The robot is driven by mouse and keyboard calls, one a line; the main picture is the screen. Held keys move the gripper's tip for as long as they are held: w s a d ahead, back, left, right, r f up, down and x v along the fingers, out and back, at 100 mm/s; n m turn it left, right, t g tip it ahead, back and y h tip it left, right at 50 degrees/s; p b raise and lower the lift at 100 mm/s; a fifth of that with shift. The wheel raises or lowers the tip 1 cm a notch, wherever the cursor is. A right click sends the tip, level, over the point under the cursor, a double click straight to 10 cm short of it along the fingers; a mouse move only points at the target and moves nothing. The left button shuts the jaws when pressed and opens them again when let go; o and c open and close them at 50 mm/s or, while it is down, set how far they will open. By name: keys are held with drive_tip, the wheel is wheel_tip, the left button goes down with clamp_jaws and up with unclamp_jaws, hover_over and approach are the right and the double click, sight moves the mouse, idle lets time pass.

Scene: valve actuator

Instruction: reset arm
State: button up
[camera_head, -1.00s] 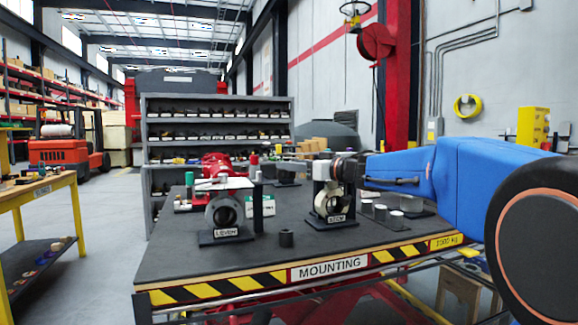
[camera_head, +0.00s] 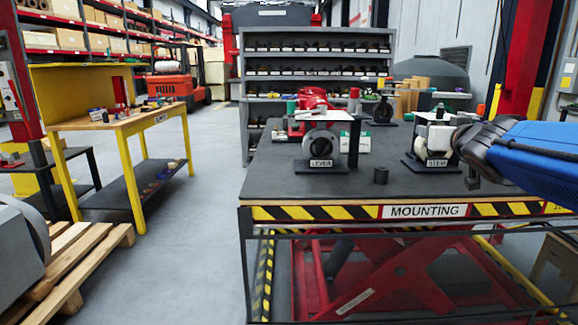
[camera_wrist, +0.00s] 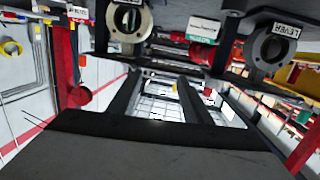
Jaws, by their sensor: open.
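My gripper (camera_head: 462,148) is at the end of my blue arm on the right of the head view. It is open, appears empty, and is just right of the STEM stand (camera_head: 424,166); I cannot tell whether they touch. Its fingertips are hard to make out. The STEM stand holds a pale ring-shaped part (camera_head: 438,141). The LEVER stand (camera_head: 320,169) with its dark ring (camera_head: 321,145) is to the left. In the wrist view, the LEVER ring (camera_wrist: 272,48) and a pale ring (camera_wrist: 130,20) appear upside down along the top.
A yellow-legged workbench (camera_head: 140,122) stands left, with a pallet (camera_head: 75,260) in front. Grey floor (camera_head: 195,215) between bench and table is clear. Grey shelves (camera_head: 300,40) stand behind.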

drive_tip(key=s+a+f+g, duration=0.2)
drive_tip(key=s+f+g, duration=0.2)
drive_tip(key=s+f, duration=0.6)
drive_tip(key=s+a+f+g+y, duration=0.1)
drive_tip(key=s+a+f+g, duration=0.2)
drive_tip(key=s+f, duration=0.8)
drive_tip(key=s+a+f+n+g+y, duration=0.1)
drive_tip(key=s+a+f+g, duration=0.2)
drive_tip(key=s+f, duration=0.7)
drive_tip(key=shift+s+a+f+g, duration=0.25)
drive_tip(key=shift+s+g, duration=0.15)
drive_tip(key=shift+g, duration=0.5)
